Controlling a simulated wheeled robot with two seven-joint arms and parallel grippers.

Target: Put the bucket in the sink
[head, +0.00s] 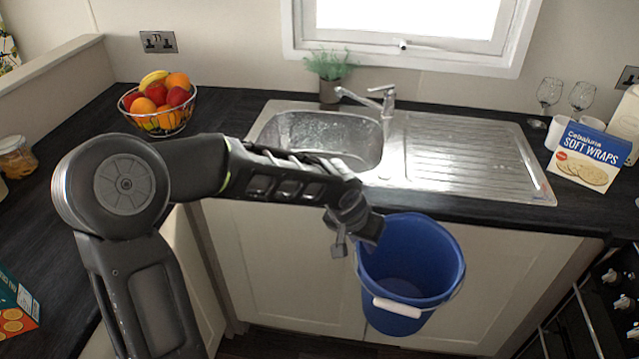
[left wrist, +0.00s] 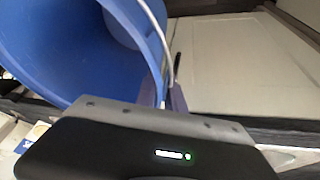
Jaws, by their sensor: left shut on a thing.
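The blue bucket (head: 420,262) hangs in the air in front of the white cupboard doors, below the counter's front edge. Its open top faces up and tilts a little, and a white handle grip lies against its front side. My left gripper (head: 352,240) is at the bucket's left rim and is shut on it. In the left wrist view the bucket (left wrist: 70,45) fills the upper left, with its wire handle beside the gripper body. The steel sink (head: 325,140) is behind my left forearm, its basin empty. My right gripper does not show.
A tap (head: 387,105) stands behind the basin, with a potted plant (head: 330,72) nearby. The drainboard (head: 465,155) is clear. A fruit bowl (head: 160,105) is at left; wine glasses (head: 580,97) and a wraps box (head: 588,155) are at right.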

